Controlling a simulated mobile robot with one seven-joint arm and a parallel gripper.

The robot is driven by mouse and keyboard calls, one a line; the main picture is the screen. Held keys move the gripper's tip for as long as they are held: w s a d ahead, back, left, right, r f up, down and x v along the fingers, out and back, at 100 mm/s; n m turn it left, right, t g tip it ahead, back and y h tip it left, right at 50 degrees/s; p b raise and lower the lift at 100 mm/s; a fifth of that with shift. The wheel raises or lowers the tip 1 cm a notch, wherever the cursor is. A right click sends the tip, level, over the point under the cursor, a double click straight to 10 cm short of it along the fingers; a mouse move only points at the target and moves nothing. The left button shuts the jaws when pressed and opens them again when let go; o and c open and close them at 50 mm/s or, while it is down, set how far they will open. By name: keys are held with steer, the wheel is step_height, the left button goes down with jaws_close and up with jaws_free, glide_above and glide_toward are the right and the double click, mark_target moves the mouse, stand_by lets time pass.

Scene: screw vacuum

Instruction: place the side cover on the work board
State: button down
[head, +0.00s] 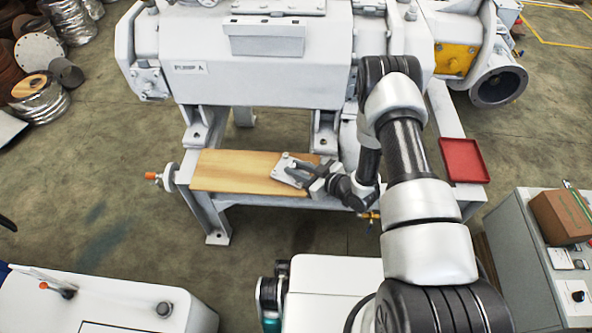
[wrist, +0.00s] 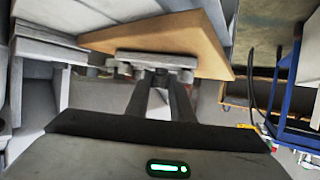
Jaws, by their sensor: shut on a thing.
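The work board (head: 232,174) is a flat wooden plank on the grey frame in front of the pump. The side cover (head: 287,166) is a small grey metal plate with bolt bosses, over the right part of the board in the head view. My gripper (head: 309,172) is shut on the side cover and reaches in from the right. In the wrist view, the fingers (wrist: 160,88) grip the side cover (wrist: 128,57), seen edge-on in front of the work board (wrist: 185,38). I cannot tell whether the cover touches the board.
The grey pump body (head: 262,70) stands right behind the board. A red tray (head: 463,160) lies on the frame to the right. An orange-tipped valve handle (head: 152,176) sticks out at the board's left end. The left half of the board is bare.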

stand_by(0.3)
steer(key=c, duration=1.5)
jaws_free()
steer(key=shift+f, duration=0.15)
steer(key=shift+c, duration=0.2)
